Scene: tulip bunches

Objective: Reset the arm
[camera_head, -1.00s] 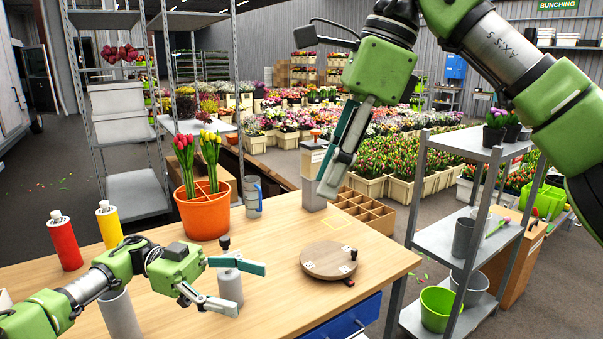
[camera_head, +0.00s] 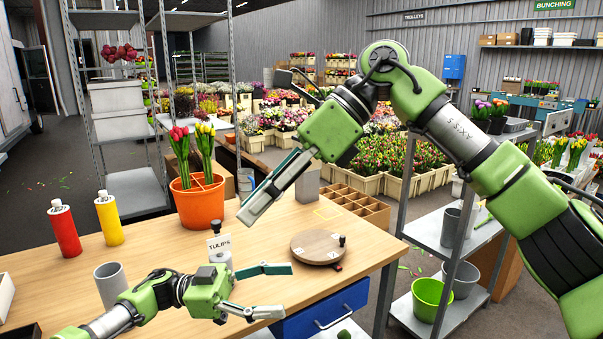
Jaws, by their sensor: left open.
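My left gripper (camera_head: 287,290) is low in the head view, over the front edge of the wooden table (camera_head: 160,262). Its two fingers are spread apart with nothing between them. My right gripper (camera_head: 242,210) hangs from the raised arm on the right and points down and left above the table. Its fingers are seen from the side, so their gap is unclear; no held object shows.
An orange pot (camera_head: 200,208) with tulips, a red bottle (camera_head: 64,228), a yellow bottle (camera_head: 109,218), a grey cup (camera_head: 111,284) and a round wooden board (camera_head: 318,246) stand on the table. A metal shelf (camera_head: 440,235) stands at right, beneath my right arm.

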